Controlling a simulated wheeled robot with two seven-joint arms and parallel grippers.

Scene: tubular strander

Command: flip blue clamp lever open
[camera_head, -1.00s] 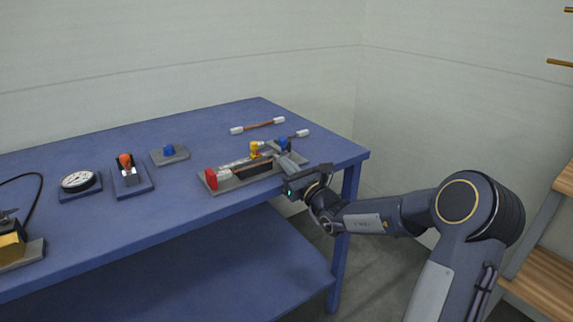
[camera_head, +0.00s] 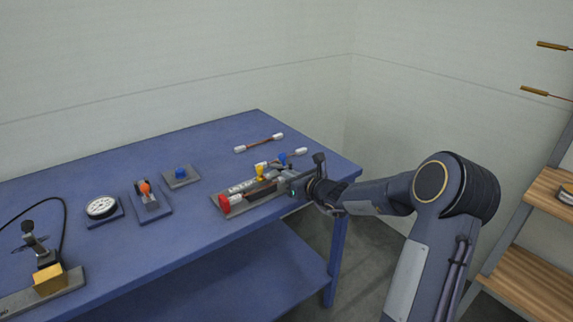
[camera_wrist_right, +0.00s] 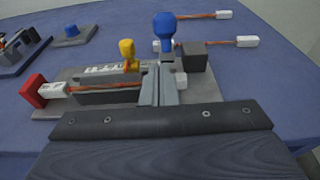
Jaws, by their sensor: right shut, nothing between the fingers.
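The blue clamp lever (camera_head: 282,157) stands at the right end of the grey clamp fixture (camera_head: 218,209) on the blue table. In the right wrist view its blue knob (camera_wrist_right: 165,25) points upward, beyond the fingertips. My right gripper (camera_head: 283,179) is over the right part of the fixture. In the wrist view its fingers (camera_wrist_right: 158,72) are shut together, empty, just in front of the lever's base. Whether they touch the lever cannot be told; they hide part of its base. My left gripper is not in view.
A yellow-knobbed lever (camera_wrist_right: 127,52) stands left of the fingers, a dark block (camera_wrist_right: 194,56) to their right. A red end piece (camera_head: 224,204) marks the fixture's left end. White-ended rods (camera_head: 258,143) lie behind.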

